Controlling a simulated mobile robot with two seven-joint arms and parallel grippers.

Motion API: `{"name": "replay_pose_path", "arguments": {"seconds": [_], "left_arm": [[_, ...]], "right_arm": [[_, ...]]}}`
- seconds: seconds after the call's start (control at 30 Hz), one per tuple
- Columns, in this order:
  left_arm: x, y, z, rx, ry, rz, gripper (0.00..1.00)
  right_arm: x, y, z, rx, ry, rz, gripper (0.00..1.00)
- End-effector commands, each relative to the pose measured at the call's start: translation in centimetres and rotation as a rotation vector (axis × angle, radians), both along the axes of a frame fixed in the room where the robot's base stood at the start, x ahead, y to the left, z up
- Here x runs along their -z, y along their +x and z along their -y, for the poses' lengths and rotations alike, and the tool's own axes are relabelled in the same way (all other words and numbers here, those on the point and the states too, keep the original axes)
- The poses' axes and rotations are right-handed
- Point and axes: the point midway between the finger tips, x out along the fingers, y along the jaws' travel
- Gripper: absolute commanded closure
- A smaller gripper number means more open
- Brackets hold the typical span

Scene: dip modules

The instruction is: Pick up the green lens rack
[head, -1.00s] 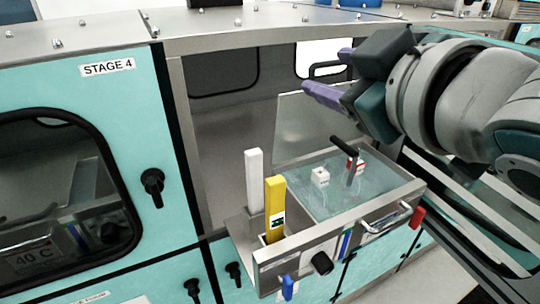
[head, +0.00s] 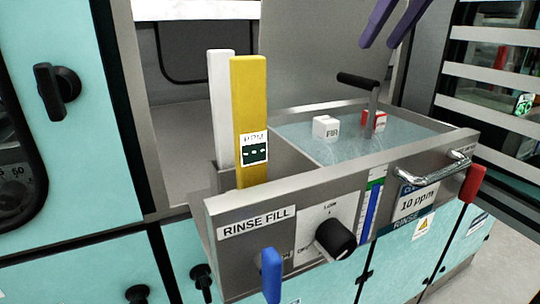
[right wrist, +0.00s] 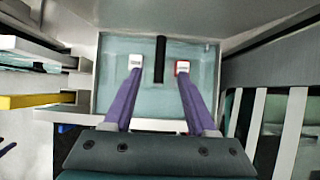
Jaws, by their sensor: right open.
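I cannot make out a green lens rack for certain. An upright rod with a black T-handle (head: 358,81) stands in the water-filled tank, between a white block (head: 326,127) and a red-and-white block (head: 374,120). What is below the handle is unclear. My left gripper is not in view.
The tank's metal rim (head: 425,150) surrounds the water. A white post (head: 220,105) and a yellow post (head: 250,110) rise at its left. A black knob (head: 335,238), blue lever (head: 271,275) and red-tipped handle (head: 472,183) stick out in front. Slats (head: 490,108) stand at right.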

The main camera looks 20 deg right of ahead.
Motion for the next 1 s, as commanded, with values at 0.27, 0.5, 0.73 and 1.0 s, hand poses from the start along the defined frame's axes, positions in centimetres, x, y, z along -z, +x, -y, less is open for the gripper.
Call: {"name": "replay_pose_path", "arguments": {"seconds": [0.27, 0.5, 0.73, 1.0], "left_arm": [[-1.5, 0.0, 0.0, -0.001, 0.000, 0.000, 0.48], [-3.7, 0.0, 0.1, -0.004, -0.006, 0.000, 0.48], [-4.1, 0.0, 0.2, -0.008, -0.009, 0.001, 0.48], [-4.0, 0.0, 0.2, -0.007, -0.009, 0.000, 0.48]], "right_arm": [[3.0, 1.9, -0.1, 0.002, -0.003, -0.006, 0.43], [5.4, 3.3, -0.2, 0.001, -0.002, -0.009, 0.43], [7.8, 4.7, -0.2, 0.000, -0.003, -0.004, 0.43], [8.0, 4.8, -0.3, -0.001, -0.003, -0.002, 0.46]]}}
